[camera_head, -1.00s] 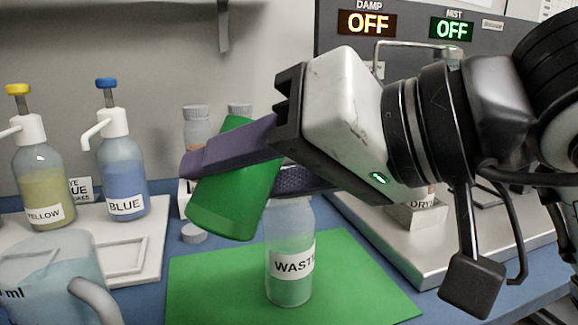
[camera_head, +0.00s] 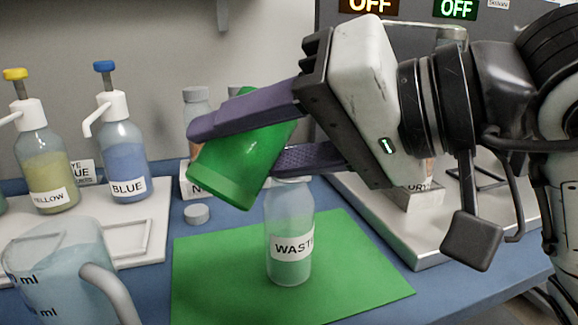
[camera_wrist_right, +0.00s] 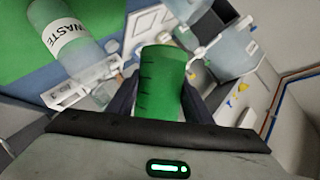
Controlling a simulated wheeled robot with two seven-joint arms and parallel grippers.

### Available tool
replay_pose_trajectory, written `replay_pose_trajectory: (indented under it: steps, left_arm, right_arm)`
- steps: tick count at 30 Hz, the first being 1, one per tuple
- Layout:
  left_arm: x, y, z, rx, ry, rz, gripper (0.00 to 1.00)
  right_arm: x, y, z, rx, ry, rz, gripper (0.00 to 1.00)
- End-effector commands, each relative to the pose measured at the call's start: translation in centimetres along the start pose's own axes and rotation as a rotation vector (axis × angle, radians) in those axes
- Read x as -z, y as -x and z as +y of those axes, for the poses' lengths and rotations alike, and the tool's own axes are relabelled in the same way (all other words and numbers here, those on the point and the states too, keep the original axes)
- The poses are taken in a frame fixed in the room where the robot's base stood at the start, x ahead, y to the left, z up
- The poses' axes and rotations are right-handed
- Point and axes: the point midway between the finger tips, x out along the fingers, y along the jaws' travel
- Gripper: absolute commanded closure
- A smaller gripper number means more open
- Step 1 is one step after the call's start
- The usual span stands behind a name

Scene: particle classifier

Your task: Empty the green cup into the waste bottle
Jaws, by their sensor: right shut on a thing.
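The green cup (camera_head: 245,155) is held tilted, its lower end pointing down and left. I cannot tell from the head view which end is its mouth. My right gripper (camera_head: 238,148) is shut on the cup, with one dark finger across its near side and the other behind it. The cup also shows between the fingers in the right wrist view (camera_wrist_right: 162,85). The waste bottle (camera_head: 290,225) stands upright with some green liquid in it. The cup is above and left of the bottle in the head view. The fingers cover part of the bottle's top. My left gripper is out of view.
A green mat (camera_head: 355,275) lies under the bottle. A jug (camera_head: 60,270) stands at front left. Yellow (camera_head: 45,160) and blue (camera_head: 122,160) pump bottles stand on a white tray. A white cap (camera_head: 197,214) lies behind the mat. A metal platform (camera_head: 430,245) is at right.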

Motion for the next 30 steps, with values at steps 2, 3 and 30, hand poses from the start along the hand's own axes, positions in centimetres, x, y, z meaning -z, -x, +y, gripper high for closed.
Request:
replay_pose_trajectory:
  steps: [2,3,30]
  left_arm:
    - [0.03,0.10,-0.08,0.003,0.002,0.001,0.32]
    - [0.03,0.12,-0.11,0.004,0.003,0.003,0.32]
    - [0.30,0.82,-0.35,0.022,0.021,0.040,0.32]
  right_arm:
    - [0.09,0.06,-0.13,0.005,-0.010,-0.001,0.80]
    - [0.10,0.07,-0.16,0.007,-0.014,-0.001,0.80]
    - [0.34,0.22,-0.51,0.052,-0.127,-0.017,0.80]
